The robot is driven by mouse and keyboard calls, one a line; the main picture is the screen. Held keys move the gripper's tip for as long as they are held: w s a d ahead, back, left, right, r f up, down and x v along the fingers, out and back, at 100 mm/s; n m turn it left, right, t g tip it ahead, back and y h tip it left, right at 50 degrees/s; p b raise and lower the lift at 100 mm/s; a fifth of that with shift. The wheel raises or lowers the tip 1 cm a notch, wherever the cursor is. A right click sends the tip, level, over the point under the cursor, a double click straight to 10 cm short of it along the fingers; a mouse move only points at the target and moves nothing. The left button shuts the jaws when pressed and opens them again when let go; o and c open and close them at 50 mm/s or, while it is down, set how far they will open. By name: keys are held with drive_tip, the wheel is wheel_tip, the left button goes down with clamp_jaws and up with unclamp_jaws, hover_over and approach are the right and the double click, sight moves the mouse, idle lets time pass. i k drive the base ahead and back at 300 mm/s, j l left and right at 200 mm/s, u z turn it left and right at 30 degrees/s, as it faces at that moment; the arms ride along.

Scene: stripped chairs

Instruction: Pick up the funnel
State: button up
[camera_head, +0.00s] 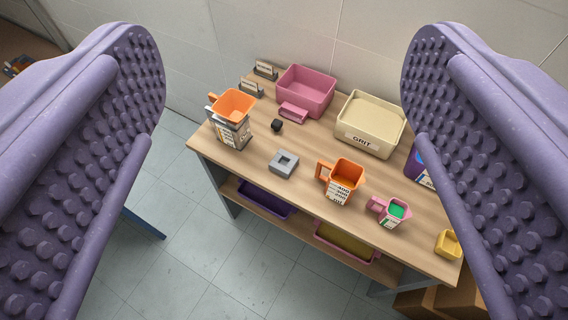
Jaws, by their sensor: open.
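No piece is plainly a funnel; the likeliest is an orange square-mouthed piece (235,104) with a handle, at the left end of the table. It sits on top of a grey labelled container (232,132), which hides its lower part. My gripper (282,62) shows as two purple studded fingers, wide apart at the left and right edges. It is open and empty, and the table lies beyond it, between the fingers.
The wooden table (257,178) also bears an orange labelled jug (341,185), a pink cup (389,212), a grey block (284,164), a pink bin (305,90) and a cream GRIT bin (370,122). A tiled wall stands behind; the floor at left is mostly clear.

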sight(233, 105)
drive_tip(key=i+j+z, duration=0.1)
drive_tip(key=i+j, duration=0.15)
drive_tip(key=i+j+z, duration=0.25)
drive_tip(key=i+j, duration=0.15)
drive_tip(key=j, duration=0.2)
drive_tip(key=i+j+z, duration=0.25)
drive_tip(key=j, duration=0.4)
drive_tip(key=i+j+z, duration=0.15)
drive_tip(key=i+j, duration=0.15)
drive_tip(key=i+j+z, duration=0.1)
drive_tip(key=j, duration=0.3)
drive_tip(key=i+j+z, duration=0.15)
drive_tip(key=j, duration=0.25)
